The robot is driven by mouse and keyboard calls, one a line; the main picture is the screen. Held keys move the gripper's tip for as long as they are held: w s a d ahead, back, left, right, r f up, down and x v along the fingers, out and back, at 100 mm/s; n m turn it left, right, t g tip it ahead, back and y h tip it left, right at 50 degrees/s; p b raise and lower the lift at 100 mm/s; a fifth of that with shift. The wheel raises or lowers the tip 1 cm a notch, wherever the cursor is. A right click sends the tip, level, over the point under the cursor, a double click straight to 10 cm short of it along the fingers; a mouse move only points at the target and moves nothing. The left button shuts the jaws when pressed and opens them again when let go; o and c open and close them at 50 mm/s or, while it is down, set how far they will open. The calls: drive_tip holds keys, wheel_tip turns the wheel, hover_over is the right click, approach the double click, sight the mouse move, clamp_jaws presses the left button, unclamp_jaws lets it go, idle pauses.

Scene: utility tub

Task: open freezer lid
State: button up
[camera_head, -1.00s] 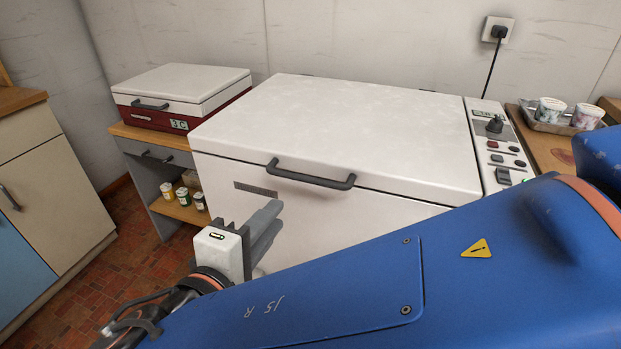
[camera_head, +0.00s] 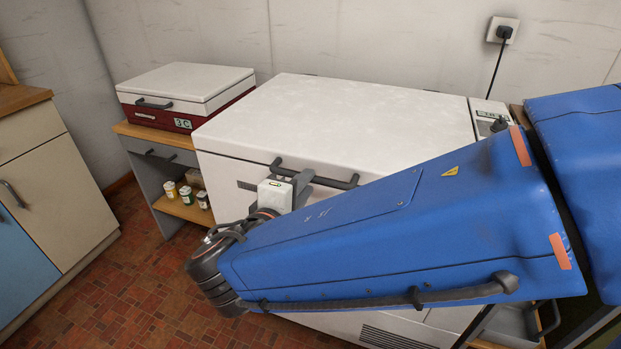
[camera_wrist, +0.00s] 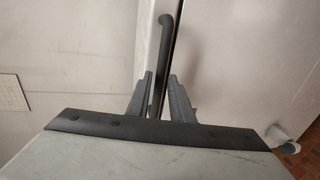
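The white chest freezer's lid (camera_head: 345,115) is shut. Its dark bar handle (camera_head: 343,183) is on the front edge of the lid. My gripper (camera_head: 300,184) is at the left part of this handle, in front of the freezer. In the wrist view the handle (camera_wrist: 166,45) runs between the two grey fingers of my gripper (camera_wrist: 161,85). The fingers are spread, one on each side of the bar, with gaps visible. The handle's near end is hidden behind the gripper body. My blue arm covers much of the freezer's front and most of the control panel (camera_head: 488,108).
A smaller white-lidded red box (camera_head: 185,95) stands on a side table (camera_head: 150,137) at left, with jars (camera_head: 186,195) on the shelf below. A cabinet (camera_head: 45,185) is at far left. A wall socket (camera_head: 503,30) is behind. The space above the lid is clear.

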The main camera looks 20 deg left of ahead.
drive_tip(key=shift+x, duration=1.9)
clamp_jaws()
